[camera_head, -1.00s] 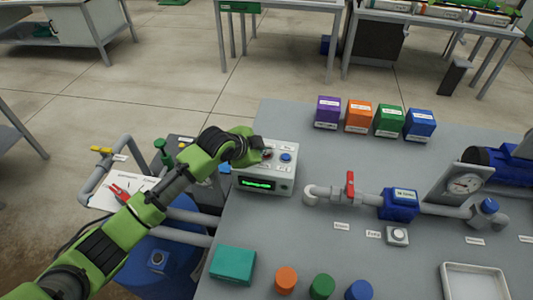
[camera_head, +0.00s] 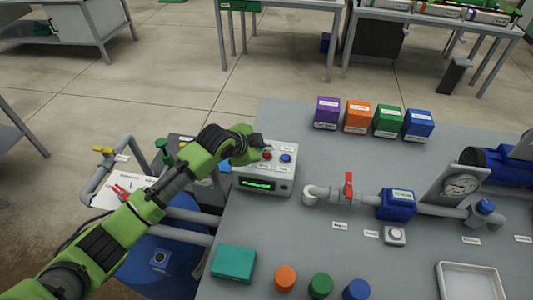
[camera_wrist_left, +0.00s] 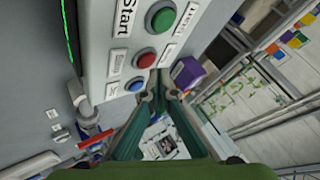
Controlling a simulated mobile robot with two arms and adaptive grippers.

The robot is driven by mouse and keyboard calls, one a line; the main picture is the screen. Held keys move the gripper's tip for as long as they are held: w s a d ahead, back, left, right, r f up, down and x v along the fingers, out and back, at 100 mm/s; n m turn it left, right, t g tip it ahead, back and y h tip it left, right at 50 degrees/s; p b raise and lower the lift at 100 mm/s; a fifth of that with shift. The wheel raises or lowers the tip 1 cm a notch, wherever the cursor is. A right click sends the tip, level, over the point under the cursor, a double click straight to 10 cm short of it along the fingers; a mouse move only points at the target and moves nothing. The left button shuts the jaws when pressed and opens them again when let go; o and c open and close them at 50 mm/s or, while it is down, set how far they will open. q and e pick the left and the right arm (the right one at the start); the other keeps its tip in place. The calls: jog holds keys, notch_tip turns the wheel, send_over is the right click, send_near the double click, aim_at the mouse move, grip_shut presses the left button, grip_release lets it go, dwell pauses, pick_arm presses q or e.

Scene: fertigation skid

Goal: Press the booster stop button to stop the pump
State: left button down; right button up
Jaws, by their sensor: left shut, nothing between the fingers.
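The control box (camera_head: 265,186) is a pale grey panel with a green-lit screen, standing on the left part of the grey bench. A red button (camera_head: 267,155) and a blue button (camera_head: 286,158) show on its top. In the left wrist view, the green button (camera_wrist_left: 161,18) beside the word "Start", the red button (camera_wrist_left: 144,57) and the blue button (camera_wrist_left: 136,84) stand in a row. My left gripper (camera_head: 262,146) is shut and empty, at the box's back left edge, close to the red button. Contact cannot be told. My right gripper is not in view.
Purple, orange, green and blue boxes (camera_head: 389,120) stand behind. A pipe with a red-handled valve (camera_head: 349,187) and a gauge (camera_head: 461,186) run to the right. A teal block (camera_head: 233,265) and coloured caps lie in front. A white tray (camera_head: 470,284) is at front right.

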aim_at(265, 156)
pick_arm(q)
jog(key=shift+r+p, duration=2.5)
jog(key=shift+r, duration=0.1)
jog(key=shift+f, duration=0.1)
